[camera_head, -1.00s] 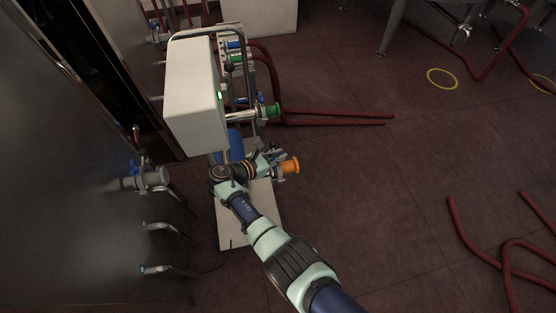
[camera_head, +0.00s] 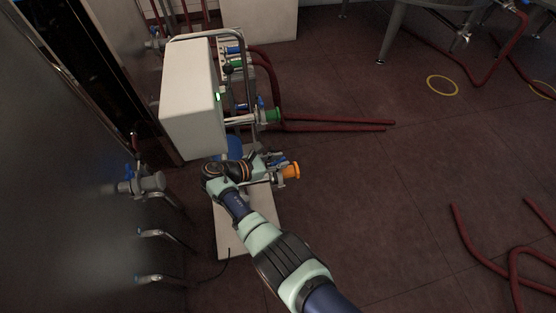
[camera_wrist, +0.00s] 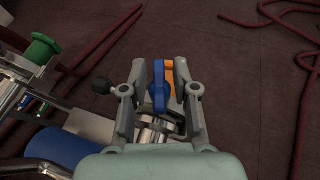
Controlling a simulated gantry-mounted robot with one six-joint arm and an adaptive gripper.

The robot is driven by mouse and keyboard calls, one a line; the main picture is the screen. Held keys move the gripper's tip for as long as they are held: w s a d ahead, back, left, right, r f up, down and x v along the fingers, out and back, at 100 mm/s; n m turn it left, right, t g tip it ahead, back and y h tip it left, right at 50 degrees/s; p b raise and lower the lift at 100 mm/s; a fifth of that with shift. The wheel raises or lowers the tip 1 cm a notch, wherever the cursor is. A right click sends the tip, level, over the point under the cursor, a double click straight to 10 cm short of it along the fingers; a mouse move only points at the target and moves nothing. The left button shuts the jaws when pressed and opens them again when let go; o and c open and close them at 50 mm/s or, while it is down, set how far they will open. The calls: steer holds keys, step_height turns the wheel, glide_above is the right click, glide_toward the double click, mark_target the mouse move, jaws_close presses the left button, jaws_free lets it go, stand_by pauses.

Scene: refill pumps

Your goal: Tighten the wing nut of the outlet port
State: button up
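An orange cap (camera_head: 291,171) sits on the end of a lower metal port of the pump, and a blue handle-like part (camera_head: 280,161) shows beside it. My gripper (camera_head: 268,164) is at this port, partly hidden by its own wrist. In the wrist view, my gripper (camera_wrist: 160,72) has its two fingers apart, one on each side of the upright blue part (camera_wrist: 158,85). The orange part (camera_wrist: 169,74) shows just right of it, close to the right finger. A gap shows left of the blue part. A metal clamp (camera_wrist: 158,125) lies below.
The white pump housing (camera_head: 190,95) stands behind my wrist. A second port with a green cap (camera_head: 273,116) is above; the green part (camera_wrist: 40,48) also shows in the wrist view. A black knob (camera_wrist: 101,86) is left of the left finger. Red hoses (camera_head: 335,126) lie on the floor.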

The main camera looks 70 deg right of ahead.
steer(key=shift+r, duration=0.1)
steer(key=v, duration=1.2)
